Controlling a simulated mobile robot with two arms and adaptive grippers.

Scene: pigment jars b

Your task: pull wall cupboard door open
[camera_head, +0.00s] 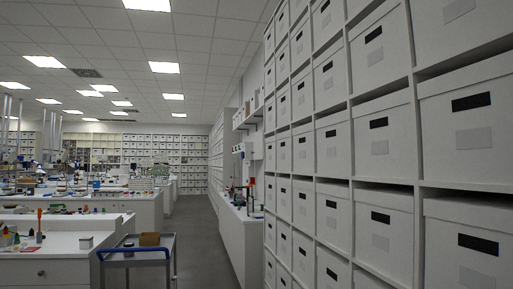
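A small pale box-like unit (255,145) hangs on the right wall above the far counter, below an open shelf. It may be the wall cupboard, but it is too small and far off to tell. I cannot make out a door or handle on it. Neither of my grippers is in view.
A tall rack (336,190) of pale lidded boxes fills the right side, close to me. A grey cart (137,262) with a blue handle stands at the lower left, beside white benches (55,242). A side counter (240,245) runs along the right wall. The grey aisle floor (198,240) is clear.

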